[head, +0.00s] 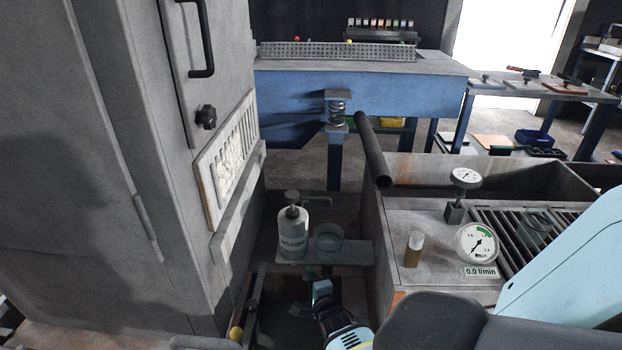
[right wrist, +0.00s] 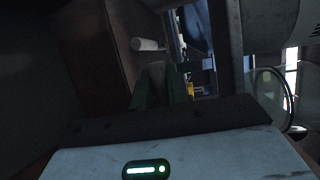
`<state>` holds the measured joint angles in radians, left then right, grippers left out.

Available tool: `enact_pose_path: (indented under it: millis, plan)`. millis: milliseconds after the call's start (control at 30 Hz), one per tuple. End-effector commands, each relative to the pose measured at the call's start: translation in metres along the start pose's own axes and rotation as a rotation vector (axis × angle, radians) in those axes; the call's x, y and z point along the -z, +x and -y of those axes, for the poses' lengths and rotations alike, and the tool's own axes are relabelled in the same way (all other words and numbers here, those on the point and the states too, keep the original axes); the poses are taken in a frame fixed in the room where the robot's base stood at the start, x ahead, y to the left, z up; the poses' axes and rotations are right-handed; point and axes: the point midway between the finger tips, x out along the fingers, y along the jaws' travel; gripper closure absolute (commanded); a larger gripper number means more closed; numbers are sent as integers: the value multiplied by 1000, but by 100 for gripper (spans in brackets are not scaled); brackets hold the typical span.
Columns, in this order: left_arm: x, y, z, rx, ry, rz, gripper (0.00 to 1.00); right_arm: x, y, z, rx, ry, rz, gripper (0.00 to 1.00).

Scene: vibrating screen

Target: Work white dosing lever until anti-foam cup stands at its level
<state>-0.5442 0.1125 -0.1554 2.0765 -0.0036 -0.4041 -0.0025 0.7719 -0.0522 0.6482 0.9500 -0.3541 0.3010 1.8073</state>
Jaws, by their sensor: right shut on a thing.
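The anti-foam bottle (head: 292,234), white with a grey pump head, stands upright on a small grey shelf (head: 350,253). The clear anti-foam cup (head: 328,239) stands beside it on the right; its liquid level and mark are too small to make out. My right gripper (head: 319,273) is just below the shelf's front edge. My left gripper is not in view.
A tall grey cabinet (head: 110,130) closes off the left side. A dark pipe (head: 373,150) slants behind the shelf.

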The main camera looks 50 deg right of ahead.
Motion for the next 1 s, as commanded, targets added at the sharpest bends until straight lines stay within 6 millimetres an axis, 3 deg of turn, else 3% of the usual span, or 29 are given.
enact_pose_path:
  millis: [167,200,333,733,1000]
  plan:
    - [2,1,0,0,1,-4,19,-1,0,0,0,4,1,100]
    - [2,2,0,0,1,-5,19,-1,0,0,0,4,1,80]
    - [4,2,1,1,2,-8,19,-1,0,0,0,3,1,63]
    - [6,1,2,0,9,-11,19,0,-6,0,0,1,0,62]
    - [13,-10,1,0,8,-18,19,-1,-45,1,-1,2,1,62]
